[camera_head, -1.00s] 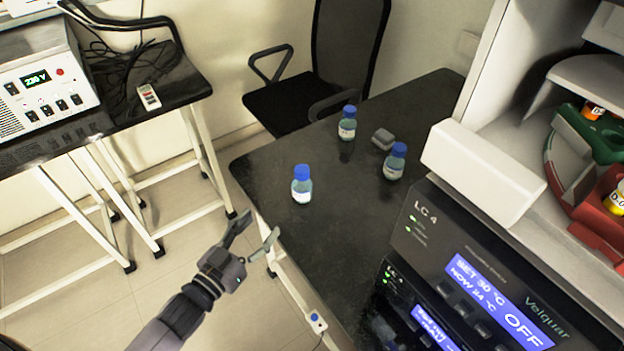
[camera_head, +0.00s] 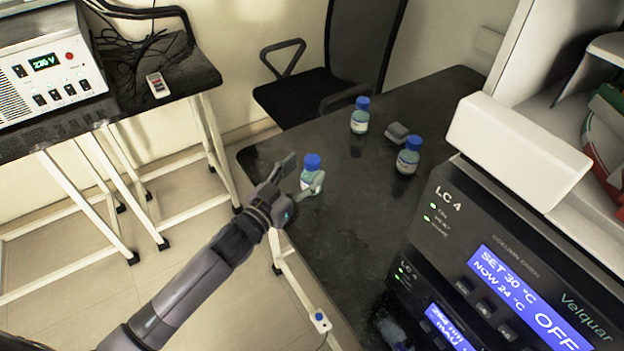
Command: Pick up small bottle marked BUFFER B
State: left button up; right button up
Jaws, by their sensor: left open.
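Three small bottles with blue caps stand upright on the dark table. The nearest bottle (camera_head: 311,170) is at the table's left edge. A second bottle (camera_head: 360,116) is farther back, and a third bottle (camera_head: 408,156) is to the right. The labels are too small to read, so I cannot tell which is BUFFER B. My left gripper (camera_head: 302,174) is open, right at the nearest bottle. One finger is on its left side and the other crosses in front of its lower part. I cannot tell whether they touch it. My right gripper is not in view.
The dark table (camera_head: 345,215) has free room in front of the bottles. A small grey object (camera_head: 396,132) lies between the two far bottles. The LC 4 instrument (camera_head: 480,235) blocks the right side. A black chair (camera_head: 300,95) stands behind the table.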

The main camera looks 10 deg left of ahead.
aim_at(308, 164)
pick_arm(q)
jog(key=b+x, duration=0.1)
jog(key=x, duration=0.3)
jog(key=shift+w+r, duration=0.1)
jog(key=shift+w, duration=0.2)
jog(key=shift+a, duration=0.1)
jog(key=shift+c, duration=0.6)
grip_shut()
jog(key=shift+r, duration=0.1)
